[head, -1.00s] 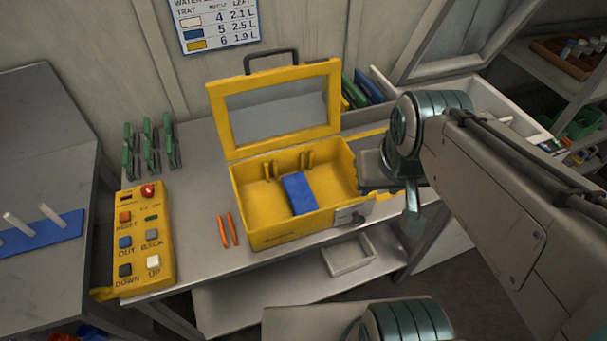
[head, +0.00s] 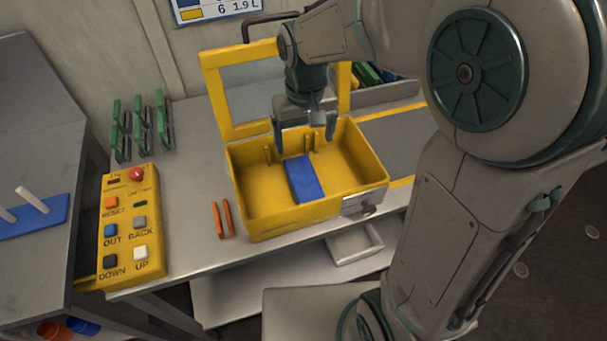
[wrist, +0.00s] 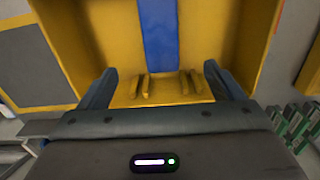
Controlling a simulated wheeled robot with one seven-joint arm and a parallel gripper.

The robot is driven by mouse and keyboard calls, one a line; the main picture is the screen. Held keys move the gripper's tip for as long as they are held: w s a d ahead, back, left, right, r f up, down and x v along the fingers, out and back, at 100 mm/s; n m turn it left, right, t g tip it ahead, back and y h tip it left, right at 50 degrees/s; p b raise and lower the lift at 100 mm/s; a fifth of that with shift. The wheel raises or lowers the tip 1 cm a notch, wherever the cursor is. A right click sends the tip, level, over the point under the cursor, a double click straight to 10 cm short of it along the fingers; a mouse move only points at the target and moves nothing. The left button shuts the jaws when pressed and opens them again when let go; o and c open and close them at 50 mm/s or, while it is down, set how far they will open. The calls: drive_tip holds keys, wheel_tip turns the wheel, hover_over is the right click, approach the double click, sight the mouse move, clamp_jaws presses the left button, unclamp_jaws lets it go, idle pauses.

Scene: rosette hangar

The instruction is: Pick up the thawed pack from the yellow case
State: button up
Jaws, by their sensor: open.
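The yellow case (head: 246,196) stands open on the bench, its framed lid (head: 212,90) raised at the back. One flat blue pack (head: 304,180) lies on the case floor, near the middle. Whether it is thawed cannot be told from its look. My gripper (head: 305,146) points down over the back part of the case, above and behind the pack, apart from it. Its two fingers are spread and empty. In the wrist view the open fingers (wrist: 160,84) frame the small yellow posts at the case's back, and the blue pack (wrist: 158,35) lies beyond them.
A yellow button panel (head: 131,230) lies at the bench's left, with two orange sticks (head: 222,219) between it and the case. Green clips (head: 140,128) stand in rows behind the panel. A blue base with white pegs (head: 45,212) is at far left. The raised lid stands close behind my gripper.

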sight(304, 178)
wheel_tip(304, 178, down, 14)
drive_tip(key=shift+w+r+p, duration=0.1)
drive_tip(key=shift+r+p, duration=0.1)
drive_tip(key=shift+p, duration=0.45)
drive_tip(key=shift+c, duration=0.4)
drive_tip(key=shift+r, duration=0.1)
drive_tip(key=c, duration=1.2)
